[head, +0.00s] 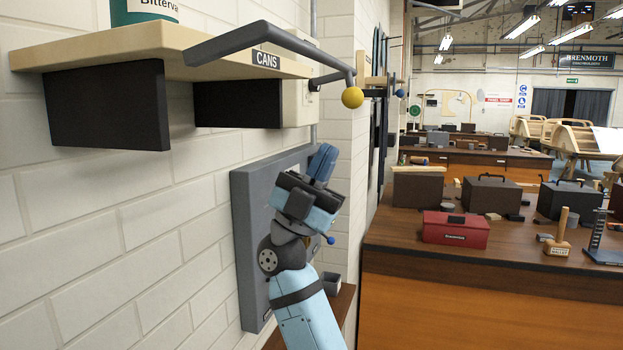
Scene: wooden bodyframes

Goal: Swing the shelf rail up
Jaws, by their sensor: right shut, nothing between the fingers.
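The shelf rail (305,47) is a grey bent bar at the top, in front of the cream shelf (215,60) labelled CANS. It sticks out from the shelf's front edge, roughly level with it. A yellow ball (352,97) sits at its far corner. My right gripper (322,160) is shut and empty, pointing up. It appears below the rail and ball, apart from them, in front of a grey wall panel (246,215). My left gripper is not in view.
A small blue knob (330,240) shows beside my right wrist. On the right, a workbench (400,235) holds a red toolbox (455,229), dark cases and a mallet (558,240).

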